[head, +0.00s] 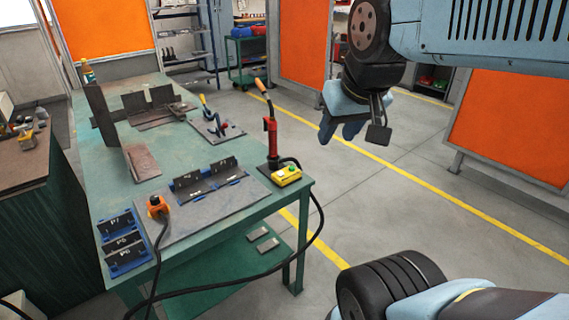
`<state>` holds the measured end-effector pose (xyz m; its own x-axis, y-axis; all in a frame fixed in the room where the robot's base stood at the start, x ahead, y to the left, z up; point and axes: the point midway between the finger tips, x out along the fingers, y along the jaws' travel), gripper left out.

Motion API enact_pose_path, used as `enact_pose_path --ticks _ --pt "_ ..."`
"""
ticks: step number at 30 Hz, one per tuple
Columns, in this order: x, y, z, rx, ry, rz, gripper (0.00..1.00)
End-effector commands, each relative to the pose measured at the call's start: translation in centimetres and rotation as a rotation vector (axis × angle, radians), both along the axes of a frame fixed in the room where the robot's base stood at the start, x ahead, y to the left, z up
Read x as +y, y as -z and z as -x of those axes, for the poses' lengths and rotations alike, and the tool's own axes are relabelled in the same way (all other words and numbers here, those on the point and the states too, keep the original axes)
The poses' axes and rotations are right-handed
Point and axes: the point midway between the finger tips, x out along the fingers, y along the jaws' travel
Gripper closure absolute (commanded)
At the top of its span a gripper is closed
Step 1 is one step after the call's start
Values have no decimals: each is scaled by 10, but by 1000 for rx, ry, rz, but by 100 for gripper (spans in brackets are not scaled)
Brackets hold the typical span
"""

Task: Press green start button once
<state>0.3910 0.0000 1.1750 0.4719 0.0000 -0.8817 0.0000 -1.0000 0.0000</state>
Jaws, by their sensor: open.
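The green start button (291,169) is a small green cap on top of a yellow box (286,178). The box sits at the near right corner of the green table (232,218), beside the foot of a red torch. My gripper (357,131) hangs at the upper right, over the floor to the right of the table. It is open and empty, well apart from the box. Part of it is hidden behind its own wrist.
The red torch (270,137) stands upright just behind the yellow box. A black cable (318,215) loops off the table's right edge. An orange device (156,206) and blue-based fixtures (208,178) sit further left. The floor right of the table is clear.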

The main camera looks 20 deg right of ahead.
Motion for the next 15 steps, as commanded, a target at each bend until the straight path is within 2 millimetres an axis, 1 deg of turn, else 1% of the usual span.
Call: enact_pose_path --ticks 1,2,12,15 --pt "0 0 0 0 0 0 64" --pt "0 0 0 0 0 0 67" --pt "0 0 0 0 0 0 100" --pt "0 0 0 0 0 0 100"
